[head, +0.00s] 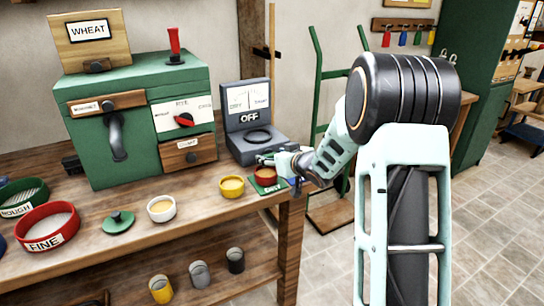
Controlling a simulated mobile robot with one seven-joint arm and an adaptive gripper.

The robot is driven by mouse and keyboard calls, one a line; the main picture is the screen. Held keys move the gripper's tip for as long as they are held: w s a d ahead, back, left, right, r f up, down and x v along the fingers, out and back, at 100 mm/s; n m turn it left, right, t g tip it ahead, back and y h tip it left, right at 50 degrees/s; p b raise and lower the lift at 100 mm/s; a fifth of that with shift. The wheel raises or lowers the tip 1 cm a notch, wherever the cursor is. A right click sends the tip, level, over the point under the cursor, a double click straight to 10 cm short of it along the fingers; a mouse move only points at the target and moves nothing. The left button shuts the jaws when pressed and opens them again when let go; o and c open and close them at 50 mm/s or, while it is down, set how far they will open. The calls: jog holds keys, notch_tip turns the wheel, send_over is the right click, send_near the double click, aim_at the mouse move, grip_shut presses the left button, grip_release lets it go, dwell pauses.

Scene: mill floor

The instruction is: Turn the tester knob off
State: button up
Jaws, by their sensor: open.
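The tester (244,117) is a dark grey box on the bench, with a raised back panel. My gripper (267,159) is open at the tester's front right, above the green mat. Its fingers are small in the view, and I cannot tell whether they touch the tester.
A red cup (265,177) stands on the green mat (265,189) just below my gripper. A yellow cup (231,186) and a white cup (161,208) stand to the left. The green mill (133,70) with a red-pointer dial is left of the tester.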

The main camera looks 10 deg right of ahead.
jog(key=v, duration=1.1)
jog(key=shift+s+r, duration=0.1)
jog(key=shift+s, duration=0.15)
